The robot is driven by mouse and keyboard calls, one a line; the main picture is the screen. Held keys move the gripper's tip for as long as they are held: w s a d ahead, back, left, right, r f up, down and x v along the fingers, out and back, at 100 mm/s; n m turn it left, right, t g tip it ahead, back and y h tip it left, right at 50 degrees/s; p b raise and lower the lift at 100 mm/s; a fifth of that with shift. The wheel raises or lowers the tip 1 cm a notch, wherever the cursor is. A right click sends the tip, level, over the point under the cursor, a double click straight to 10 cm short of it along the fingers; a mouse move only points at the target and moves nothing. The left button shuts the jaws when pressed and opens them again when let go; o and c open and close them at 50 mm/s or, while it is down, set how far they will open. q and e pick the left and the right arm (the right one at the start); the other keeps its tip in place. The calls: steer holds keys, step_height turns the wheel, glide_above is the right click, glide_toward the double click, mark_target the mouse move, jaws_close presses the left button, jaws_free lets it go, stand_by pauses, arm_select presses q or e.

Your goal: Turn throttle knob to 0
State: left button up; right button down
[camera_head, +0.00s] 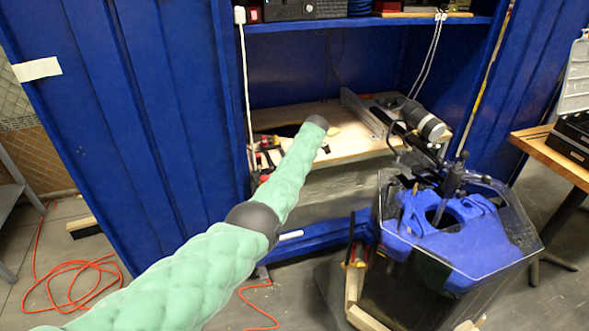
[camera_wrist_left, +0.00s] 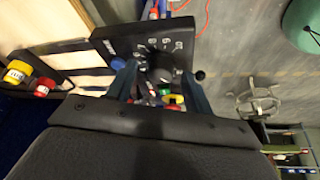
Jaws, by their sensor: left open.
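A black control panel (camera_wrist_left: 112,42) with white number marks shows at the top of the left wrist view. The dark round throttle knob (camera_wrist_left: 158,62) is on it, beside the marks; its pointer setting is too small to read. My left gripper (camera_wrist_left: 159,76) is open, with one finger on each side of the knob. I cannot tell whether either finger touches it. In the head view my green-sleeved left arm reaches to the workbench in the blue cabinet, and its gripper and the knob are hidden there. My right gripper is not in view.
Red and yellow parts (camera_wrist_left: 42,86) lie at left. The wooden bench (camera_head: 352,140) holds a cylindrical thruster (camera_head: 424,121). A clear tank with a blue insert (camera_head: 455,235) stands at right. Orange cable lies on the floor.

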arm_select(q)
steer(key=b+v, duration=0.1)
steer(key=v, duration=0.5)
steer(key=shift+r, duration=0.1)
steer(key=shift+v, duration=0.85)
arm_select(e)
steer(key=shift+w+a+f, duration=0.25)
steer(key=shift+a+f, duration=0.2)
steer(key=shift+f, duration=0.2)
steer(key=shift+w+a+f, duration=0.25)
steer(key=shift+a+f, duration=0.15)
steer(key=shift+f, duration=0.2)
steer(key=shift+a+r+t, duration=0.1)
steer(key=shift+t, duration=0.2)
